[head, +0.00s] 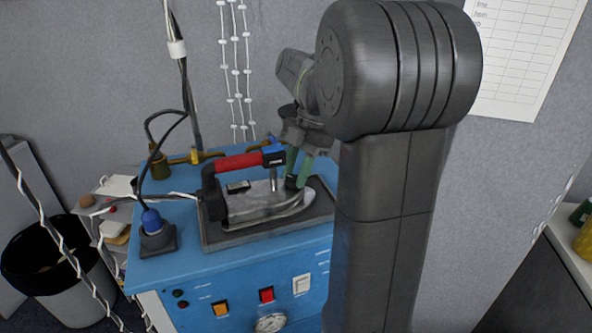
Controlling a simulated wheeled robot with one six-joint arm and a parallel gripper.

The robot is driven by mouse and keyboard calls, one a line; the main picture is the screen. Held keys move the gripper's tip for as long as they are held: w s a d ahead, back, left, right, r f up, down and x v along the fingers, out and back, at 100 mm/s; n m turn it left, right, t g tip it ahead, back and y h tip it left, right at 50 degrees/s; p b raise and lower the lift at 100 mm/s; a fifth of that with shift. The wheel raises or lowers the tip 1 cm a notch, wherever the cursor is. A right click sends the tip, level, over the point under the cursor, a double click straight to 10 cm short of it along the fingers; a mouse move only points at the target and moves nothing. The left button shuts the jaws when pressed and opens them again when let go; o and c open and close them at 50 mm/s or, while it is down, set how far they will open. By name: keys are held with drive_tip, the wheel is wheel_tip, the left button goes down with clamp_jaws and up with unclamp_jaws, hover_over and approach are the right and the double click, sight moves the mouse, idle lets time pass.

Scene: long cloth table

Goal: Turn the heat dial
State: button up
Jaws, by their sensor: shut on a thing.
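An iron (262,205) with a grey metal body and a red handle (238,162) rests on a dark tray (222,240) on the blue worktop. My gripper (297,181) reaches down from above at the front right end of the iron. Its green fingers are shut on a small dark knob, which looks like the heat dial (291,183). The fingers partly hide the dial, and its markings are too small to read. My arm covers the right part of the worktop.
The blue cabinet (200,283) has an orange switch (221,308), a red switch (266,294), a white switch (301,284) and a round gauge (270,322) on its front. A blue-topped cable fitting (152,222) stands at left. A black bin (52,262) is on the floor.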

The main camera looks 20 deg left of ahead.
drive_tip(key=o, duration=1)
drive_tip(key=p+v, duration=0.1)
drive_tip(key=v, duration=1.2)
drive_tip(key=shift+w+r, duration=0.25)
drive_tip(key=shift+r, duration=0.05)
drive_tip(key=b+x, duration=0.1)
drive_tip(key=x, duration=1.3)
drive_tip(key=shift+s, duration=0.15)
drive_tip(key=shift+r+n, duration=0.1)
drive_tip(key=shift+n, duration=0.4)
